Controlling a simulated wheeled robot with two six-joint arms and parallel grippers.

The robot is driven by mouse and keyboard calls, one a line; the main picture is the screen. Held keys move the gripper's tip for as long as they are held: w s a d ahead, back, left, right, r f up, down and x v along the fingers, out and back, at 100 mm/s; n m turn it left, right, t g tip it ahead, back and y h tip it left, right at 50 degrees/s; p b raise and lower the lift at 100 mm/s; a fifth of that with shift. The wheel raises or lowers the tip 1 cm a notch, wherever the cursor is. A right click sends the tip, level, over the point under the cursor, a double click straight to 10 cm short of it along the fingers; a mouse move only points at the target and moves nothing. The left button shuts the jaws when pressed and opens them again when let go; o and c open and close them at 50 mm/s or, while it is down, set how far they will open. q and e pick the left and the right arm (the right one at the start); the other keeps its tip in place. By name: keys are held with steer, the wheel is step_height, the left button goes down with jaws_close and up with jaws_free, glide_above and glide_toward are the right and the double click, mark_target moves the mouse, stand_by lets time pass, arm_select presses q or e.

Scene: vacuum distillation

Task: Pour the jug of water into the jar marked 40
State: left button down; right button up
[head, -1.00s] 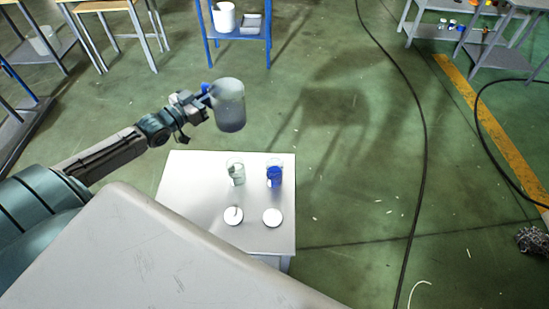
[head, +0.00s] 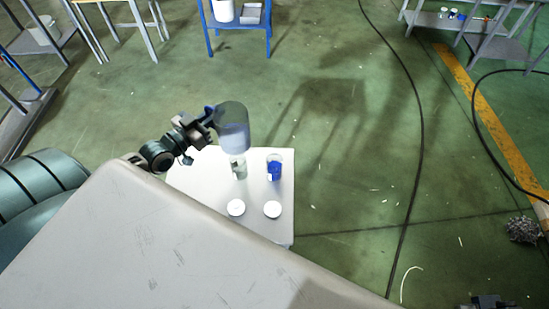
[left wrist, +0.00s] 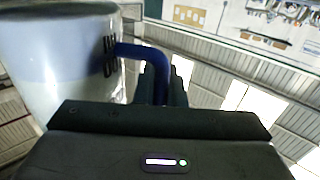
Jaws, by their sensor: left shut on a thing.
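The translucent jug (head: 233,128) is held in the air near the back of the small white table, roughly upright, with a blue-grey liquid level showing. My left gripper (head: 210,116) is shut on its handle. In the left wrist view the jug (left wrist: 60,70) fills the upper left and its blue handle (left wrist: 155,62) runs into the jaws. A clear jar (head: 239,172) is just below the jug in the picture, its top partly hidden. A jar with blue contents (head: 274,168) stands to its right. No 40 mark is legible. A dark part, probably my right gripper (head: 487,301), shows at the bottom edge.
Two white round lids (head: 236,208) (head: 272,209) lie in front of the jars on the white table (head: 200,178). A blue-framed stand (head: 238,20) is behind. Black cables lie on the green floor at the right. The floor around the table is mostly clear.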

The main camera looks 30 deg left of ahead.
arm_select(q)
steer(key=s+d, duration=0.4)
steer(key=s, duration=0.1)
steer(key=shift+r, duration=0.45)
steer(key=shift+a, duration=0.1)
steer(key=shift+w+a+f+b, duration=1.15)
steer(key=shift+w+a, duration=2.4)
steer(key=shift+w, duration=1.25)
steer(key=s+d+f+n+y+b, duration=0.1)
steer(key=d+b, duration=0.3)
steer(key=d, duration=0.4)
steer(key=s+d+f+y+b, duration=0.2)
steer(key=s+d+f+b, duration=0.1)
steer(key=d, duration=0.5)
steer(key=s+d+f+n+y+b, duration=0.1)
steer(key=s+d+f+b, duration=0.1)
steer(key=d+b, duration=0.3)
steer(key=d+f, duration=0.1)
steer(key=d, duration=0.2)
steer(key=shift+s+d+n+t, duration=0.15)
steer(key=shift+d+n+t, duration=0.15)
steer(key=shift+d, duration=0.05)
steer(key=shift+a+f, duration=0.1)
